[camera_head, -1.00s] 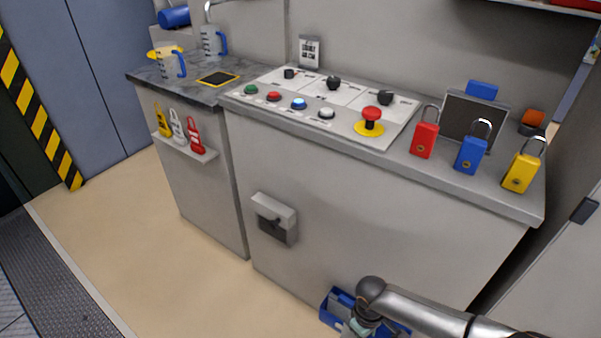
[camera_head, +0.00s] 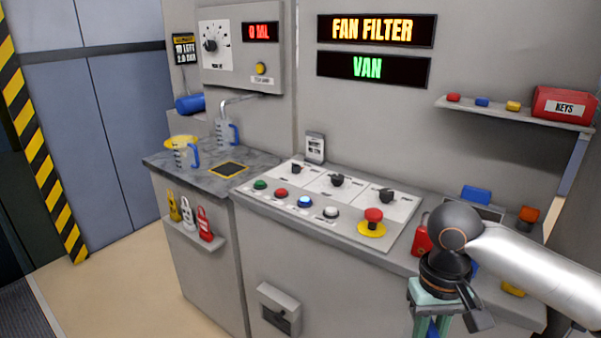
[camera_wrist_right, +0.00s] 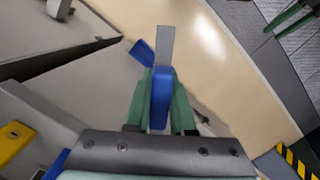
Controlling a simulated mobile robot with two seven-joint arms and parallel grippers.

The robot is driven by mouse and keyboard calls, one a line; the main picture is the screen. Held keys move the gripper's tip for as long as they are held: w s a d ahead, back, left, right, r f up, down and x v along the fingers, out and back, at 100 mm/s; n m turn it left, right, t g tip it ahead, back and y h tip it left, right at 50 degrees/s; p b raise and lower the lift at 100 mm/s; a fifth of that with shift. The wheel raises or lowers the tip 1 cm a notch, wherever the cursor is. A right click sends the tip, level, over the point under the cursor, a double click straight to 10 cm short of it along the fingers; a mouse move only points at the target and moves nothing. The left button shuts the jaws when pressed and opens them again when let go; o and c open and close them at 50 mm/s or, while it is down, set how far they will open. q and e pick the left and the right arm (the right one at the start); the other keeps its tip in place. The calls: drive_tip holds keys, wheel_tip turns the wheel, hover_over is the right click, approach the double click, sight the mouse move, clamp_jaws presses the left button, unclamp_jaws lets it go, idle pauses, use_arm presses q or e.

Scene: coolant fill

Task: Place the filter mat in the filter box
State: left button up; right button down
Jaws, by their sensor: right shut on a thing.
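My right gripper (camera_head: 430,315) is in front of the right part of the counter. In the right wrist view its green fingers (camera_wrist_right: 160,100) are shut on a blue grip (camera_wrist_right: 161,95) with a flat grey plate (camera_wrist_right: 165,45) beyond it, which looks like the filter mat. A blue open box (camera_wrist_right: 141,52) shows below, partly behind the plate; I cannot tell if it is the filter box. A panel with a blue block (camera_head: 476,194) stands at the back of the counter, partly hidden by my arm. Green shapes (camera_wrist_right: 288,20) in the wrist view's corner may be my left gripper.
The control panel (camera_head: 340,205) has knobs, buttons and a red stop button (camera_head: 373,216). Padlocks by my right arm are mostly hidden; a yellow one (camera_wrist_right: 12,140) shows in the wrist view. Signs read "FAN FILTER" (camera_head: 375,30) and "VAN" (camera_head: 370,68). A key shelf (camera_head: 515,112) is above.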

drive_tip(key=r+p, duration=0.2)
drive_tip(key=s+r+p, duration=0.1)
drive_tip(key=r+p, duration=0.1)
drive_tip(key=s+r+p, duration=0.1)
drive_tip(key=r+p, duration=0.1)
drive_tip(key=r, duration=0.1)
drive_tip(key=shift+p, duration=0.3)
drive_tip(key=shift+s+r+p, duration=0.3)
drive_tip(key=shift+r+p, duration=0.3)
drive_tip(key=shift+p, duration=0.15)
use_arm(q)
wheel_tip(320, 180, up, 7)
drive_tip(key=s+a, duration=0.1)
drive_tip(key=a, duration=0.1)
drive_tip(key=shift+s+f+y, duration=0.2)
drive_tip(key=shift+s+y, duration=0.1)
drive_tip(key=shift+f, duration=0.1)
use_arm(e)
drive_tip(key=shift+f, duration=0.1)
drive_tip(key=shift+w, duration=0.1)
